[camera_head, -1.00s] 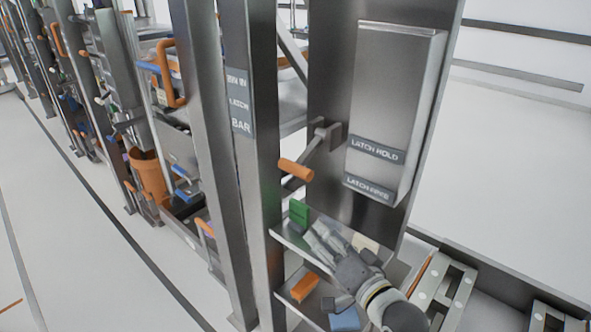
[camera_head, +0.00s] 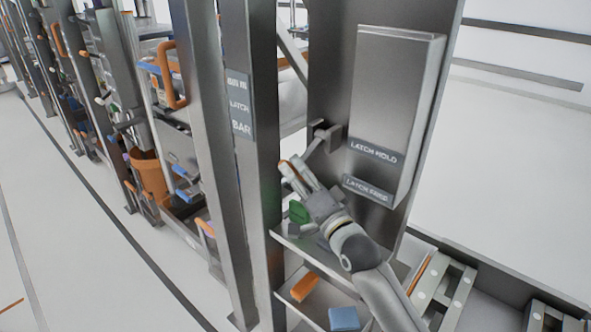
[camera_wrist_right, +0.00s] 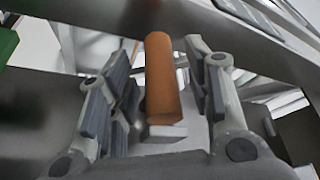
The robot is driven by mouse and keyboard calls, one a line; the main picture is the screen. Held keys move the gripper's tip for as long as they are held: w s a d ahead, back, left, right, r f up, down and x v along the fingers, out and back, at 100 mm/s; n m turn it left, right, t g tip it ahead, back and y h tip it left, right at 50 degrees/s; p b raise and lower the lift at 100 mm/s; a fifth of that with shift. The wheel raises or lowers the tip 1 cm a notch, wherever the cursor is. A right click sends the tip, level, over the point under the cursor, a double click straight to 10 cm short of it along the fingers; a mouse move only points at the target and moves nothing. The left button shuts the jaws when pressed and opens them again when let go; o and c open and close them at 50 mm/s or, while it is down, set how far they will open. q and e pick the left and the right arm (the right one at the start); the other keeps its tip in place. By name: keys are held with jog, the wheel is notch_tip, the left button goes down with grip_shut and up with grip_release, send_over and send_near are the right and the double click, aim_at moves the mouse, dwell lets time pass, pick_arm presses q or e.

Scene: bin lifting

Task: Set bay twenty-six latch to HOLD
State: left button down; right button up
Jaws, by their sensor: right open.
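The latch lever (camera_head: 318,142) is a grey bar on the bay's upright panel, slanting down-left from its pivot to an orange handle. My right gripper (camera_head: 298,178) is at the handle and covers most of it in the head view. In the right wrist view the orange handle (camera_wrist_right: 161,80) lies between the open fingers (camera_wrist_right: 163,95), with gaps on both sides. A LATCH HOLD label (camera_head: 376,151) sits above a second label (camera_head: 367,189), which reads LATCH FREE, on the grey box (camera_head: 395,95) right of the lever. My left gripper is not in view.
A green block (camera_head: 298,212) stands on the shelf (camera_head: 295,243) close beside my right gripper. Orange (camera_head: 304,287) and blue (camera_head: 344,318) blocks lie on the lower shelf. A steel post (camera_head: 250,180) with a LATCH BAR sign stands left of the lever.

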jog(key=shift+w+a+r, duration=0.15)
jog(key=shift+w+a, duration=0.15)
jog(key=shift+w, duration=0.25)
jog(key=shift+c, duration=0.5)
grip_shut()
